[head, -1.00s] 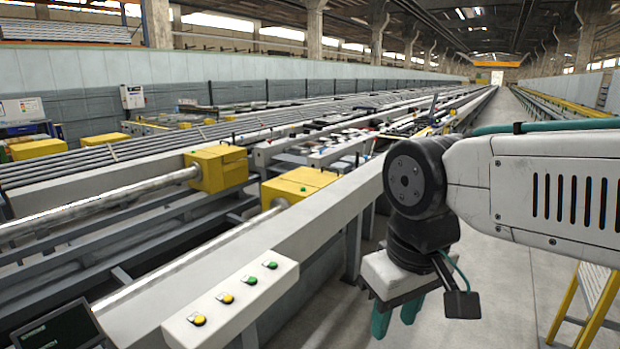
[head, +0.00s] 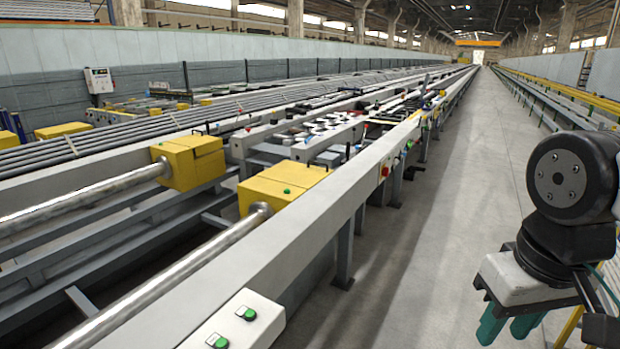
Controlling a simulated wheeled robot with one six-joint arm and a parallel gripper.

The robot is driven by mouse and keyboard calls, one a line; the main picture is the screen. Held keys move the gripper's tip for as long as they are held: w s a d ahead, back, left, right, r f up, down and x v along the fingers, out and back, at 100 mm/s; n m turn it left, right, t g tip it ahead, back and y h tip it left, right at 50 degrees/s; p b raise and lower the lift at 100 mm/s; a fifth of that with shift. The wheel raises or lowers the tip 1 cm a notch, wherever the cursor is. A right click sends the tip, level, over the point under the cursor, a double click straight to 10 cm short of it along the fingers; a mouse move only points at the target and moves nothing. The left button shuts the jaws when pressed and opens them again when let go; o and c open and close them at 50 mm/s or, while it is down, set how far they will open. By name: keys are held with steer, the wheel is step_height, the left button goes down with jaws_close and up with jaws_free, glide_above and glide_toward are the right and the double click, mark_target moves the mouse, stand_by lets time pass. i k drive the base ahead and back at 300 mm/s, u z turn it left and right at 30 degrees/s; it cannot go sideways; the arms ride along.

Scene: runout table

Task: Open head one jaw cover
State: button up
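Two yellow box-shaped heads sit on the table rails, each with a round bar running into it. The nearer head (head: 282,186) has a green button on top. The farther head (head: 190,161) is to its left. Both look closed on top; I cannot tell which is head one, and no separate jaw cover is clear at this distance. My gripper (head: 508,332) hangs at the lower right with two teal fingers pointing down, a gap between them and nothing held. It is over the aisle, well right of both heads.
A pale panel with green buttons (head: 232,326) is at the bottom, on the near side of the long grey rail (head: 330,207). Red and green buttons (head: 385,171) sit farther along the rail. The concrete aisle (head: 440,200) between rail and arm is clear.

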mark_target(307, 176)
steer(key=z, duration=0.7)
steer(key=i, duration=1.3)
steer(key=z, duration=0.35)
steer(key=i, duration=1.45)
steer(key=u, duration=1.25)
steer(key=i, duration=1.05)
steer(key=u, duration=0.85)
